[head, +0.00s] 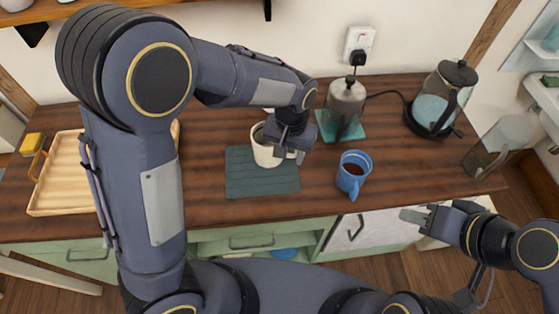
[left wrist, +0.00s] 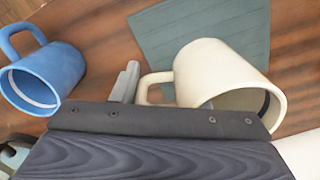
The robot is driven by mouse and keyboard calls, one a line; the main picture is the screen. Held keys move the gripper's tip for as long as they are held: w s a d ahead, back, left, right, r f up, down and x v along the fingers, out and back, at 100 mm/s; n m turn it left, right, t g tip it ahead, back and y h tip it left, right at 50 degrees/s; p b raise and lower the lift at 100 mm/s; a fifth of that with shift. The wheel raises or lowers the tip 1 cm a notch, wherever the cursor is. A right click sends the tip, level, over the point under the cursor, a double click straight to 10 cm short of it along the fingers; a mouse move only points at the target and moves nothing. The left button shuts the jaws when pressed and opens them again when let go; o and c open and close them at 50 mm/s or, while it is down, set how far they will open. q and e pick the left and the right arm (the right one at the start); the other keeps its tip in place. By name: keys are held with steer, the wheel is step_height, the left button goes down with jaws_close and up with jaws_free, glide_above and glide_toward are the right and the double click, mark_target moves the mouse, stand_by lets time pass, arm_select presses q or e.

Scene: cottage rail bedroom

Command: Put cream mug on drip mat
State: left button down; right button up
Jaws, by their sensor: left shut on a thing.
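The cream mug (head: 263,152) is upright over the right-of-centre back part of the dark green drip mat (head: 262,182). It also shows in the left wrist view (left wrist: 212,72), with the mat (left wrist: 205,25) behind it. My left gripper (head: 292,140) is at the mug's right side, shut on its handle; the jaws are partly hidden by the wrist. I cannot tell whether the mug's base touches the mat. My right gripper (head: 415,215) is off the counter's front edge at the right, away from the mug; its jaw opening is unclear.
A blue mug (head: 353,172) with dark liquid stands right of the mat. A grinder-like jar (head: 346,100) on a teal mat, a kettle (head: 440,98) and a glass jug (head: 498,146) are further right. A wooden tray (head: 58,185) lies left.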

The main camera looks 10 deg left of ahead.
mark_target(280, 161)
arm_select(q)
steer(key=shift+s+a+f, duration=0.1)
steer(key=shift+a+f, duration=0.8)
steer(key=shift+f, duration=0.15)
steer(key=f, duration=0.2)
steer(key=f+p, duration=0.1)
steer(key=shift+a+f, duration=0.1)
steer(key=shift+a, duration=0.15)
steer(key=shift+f, duration=0.2)
steer(key=shift+f, duration=0.2)
steer(key=c, duration=0.8)
jaws_free()
steer(key=shift+r, duration=0.1)
steer(key=shift+c, duration=0.2)
step_height(280, 161, up, 12)
steer(key=shift+d+r+b, duration=0.1)
steer(key=shift+r+b, duration=0.05)
steer(key=shift+b, duration=0.4)
